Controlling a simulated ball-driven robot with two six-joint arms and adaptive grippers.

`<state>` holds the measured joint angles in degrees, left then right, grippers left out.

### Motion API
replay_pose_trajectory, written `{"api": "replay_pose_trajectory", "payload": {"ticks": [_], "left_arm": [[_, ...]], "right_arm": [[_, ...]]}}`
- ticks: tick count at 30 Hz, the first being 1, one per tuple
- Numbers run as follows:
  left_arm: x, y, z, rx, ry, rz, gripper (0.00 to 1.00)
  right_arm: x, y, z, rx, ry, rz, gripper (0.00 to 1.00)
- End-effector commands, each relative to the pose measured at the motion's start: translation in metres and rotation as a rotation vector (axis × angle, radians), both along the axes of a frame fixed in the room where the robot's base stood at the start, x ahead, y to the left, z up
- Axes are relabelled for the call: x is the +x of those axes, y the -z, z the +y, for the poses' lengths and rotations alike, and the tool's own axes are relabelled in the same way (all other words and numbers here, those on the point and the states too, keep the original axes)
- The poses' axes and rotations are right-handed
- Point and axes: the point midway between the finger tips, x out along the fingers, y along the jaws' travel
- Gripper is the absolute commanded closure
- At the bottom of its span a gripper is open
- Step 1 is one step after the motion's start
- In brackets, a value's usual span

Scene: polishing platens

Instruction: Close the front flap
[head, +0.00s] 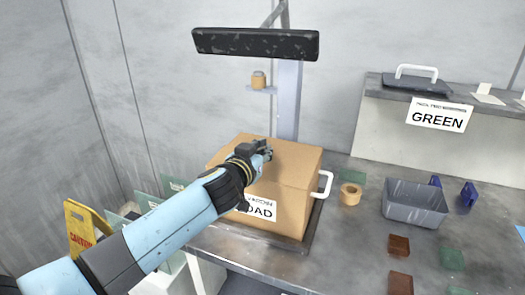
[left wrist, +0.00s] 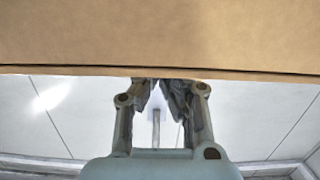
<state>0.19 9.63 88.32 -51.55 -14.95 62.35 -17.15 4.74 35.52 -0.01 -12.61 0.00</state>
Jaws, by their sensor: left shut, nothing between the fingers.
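A brown cardboard box (head: 290,205) stands on a dark tray-like base on the bench, with a white label on its front partly hidden by my left arm. Its top (head: 295,155) looks covered by flat cardboard. I cannot tell the front flap apart from the rest of the top. My left gripper (head: 266,148) is shut and empty, over the top of the box near its middle. In the left wrist view, the shut fingers (left wrist: 158,85) point at a cardboard panel (left wrist: 160,35) whose straight edge runs just past the fingertips. Whether they touch it is unclear.
A white handle (head: 326,184) stands out by the box's right side. To the right are a tape roll (head: 351,194), a grey bin (head: 415,205) and blue clips (head: 468,195). A dark bar (head: 256,43) hangs above the box. A yellow caution sign (head: 85,230) stands at left.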

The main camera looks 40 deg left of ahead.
Motion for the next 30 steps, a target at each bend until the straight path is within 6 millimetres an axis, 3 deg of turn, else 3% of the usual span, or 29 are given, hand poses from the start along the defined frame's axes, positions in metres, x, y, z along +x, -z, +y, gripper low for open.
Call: {"api": "replay_pose_trajectory", "payload": {"ticks": [11,21,26,30], "left_arm": [[0.004,0.019,0.001,-0.002,0.0,0.0,1.0],[0.003,0.018,0.001,-0.001,-0.001,0.005,1.0],[0.007,0.005,0.002,-0.002,0.0,0.004,1.0],[0.017,-0.026,0.003,-0.001,0.004,-0.002,1.0]], "right_arm": [[-0.001,0.027,-0.001,-0.001,0.0,0.002,1.0],[-0.001,0.025,0.003,0.003,0.001,0.002,1.0],[-0.001,0.014,0.006,0.007,0.002,0.001,1.0],[0.0,-0.009,0.006,0.007,0.002,-0.001,1.0]]}}
